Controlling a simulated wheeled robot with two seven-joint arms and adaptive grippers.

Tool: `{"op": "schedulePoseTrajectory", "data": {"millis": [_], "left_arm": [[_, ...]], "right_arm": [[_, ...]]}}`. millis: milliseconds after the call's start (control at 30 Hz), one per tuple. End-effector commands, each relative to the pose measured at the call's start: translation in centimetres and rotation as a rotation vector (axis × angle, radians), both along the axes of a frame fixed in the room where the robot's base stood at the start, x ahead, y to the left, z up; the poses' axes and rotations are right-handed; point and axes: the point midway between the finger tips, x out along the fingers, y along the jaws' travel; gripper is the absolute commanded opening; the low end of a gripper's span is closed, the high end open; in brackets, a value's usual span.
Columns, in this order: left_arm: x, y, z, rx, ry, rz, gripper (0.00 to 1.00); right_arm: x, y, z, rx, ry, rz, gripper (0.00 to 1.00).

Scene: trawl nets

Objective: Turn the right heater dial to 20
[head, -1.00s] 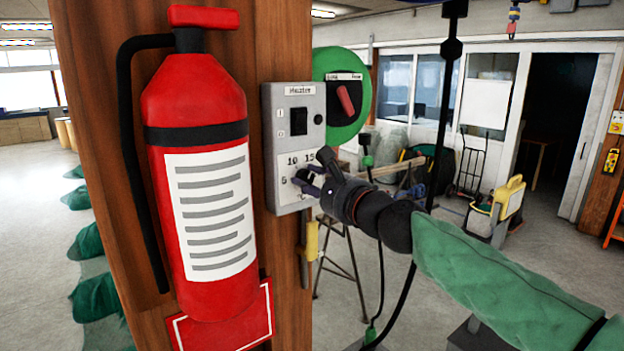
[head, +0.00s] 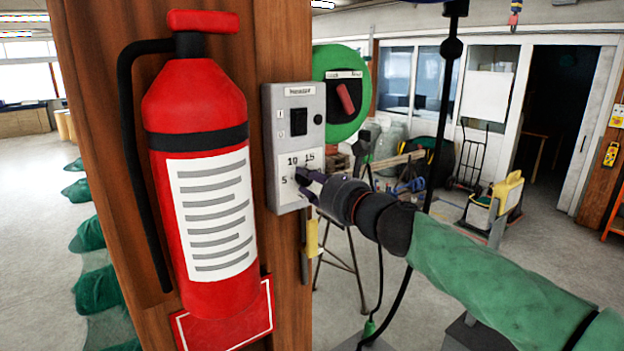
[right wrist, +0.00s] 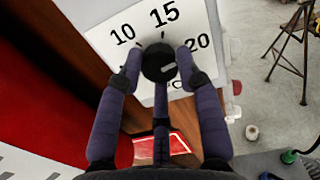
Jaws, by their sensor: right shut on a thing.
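The grey heater box (head: 270,150) is on the wooden post, with a black switch above a white dial scale (head: 285,165). The black round dial (right wrist: 158,62) shows in the right wrist view, below the 15 and between the 10 and 20. A short grey mark is on its face, right of and below its middle; I cannot tell exactly which number it indicates. My right gripper (right wrist: 156,68) is shut on the dial, one finger on each side. In the head view the right gripper (head: 308,182) reaches it from the right and hides part of the scale. My left gripper is not in view.
A red fire extinguisher (head: 200,110) hangs on the post close left of the heater box. A green round panel with a red handle (head: 345,97) is behind it. A black cable (head: 440,120) hangs near my right arm. A stand (head: 350,260) is below.

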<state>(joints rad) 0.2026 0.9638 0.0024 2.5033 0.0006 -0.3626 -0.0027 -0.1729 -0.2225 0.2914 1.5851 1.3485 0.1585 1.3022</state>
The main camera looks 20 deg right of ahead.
Motion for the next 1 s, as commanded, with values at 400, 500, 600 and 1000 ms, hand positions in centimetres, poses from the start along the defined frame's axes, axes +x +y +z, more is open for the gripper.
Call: {"op": "schedulePoseTrajectory", "data": {"millis": [400, 500, 600, 1000], "left_arm": [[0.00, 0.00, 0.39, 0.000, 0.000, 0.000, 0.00], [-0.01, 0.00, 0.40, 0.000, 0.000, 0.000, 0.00], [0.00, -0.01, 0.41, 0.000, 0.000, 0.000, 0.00], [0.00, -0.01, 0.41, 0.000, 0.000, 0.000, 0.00]], "right_arm": [[0.03, 0.07, -0.16, 0.139, 0.054, 0.002, 0.03], [0.03, 0.07, -0.17, 0.148, 0.057, 0.002, 0.03], [0.04, 0.07, -0.17, 0.152, 0.059, 0.002, 0.03], [0.03, 0.06, -0.15, 0.151, 0.057, 0.001, 0.60]]}}
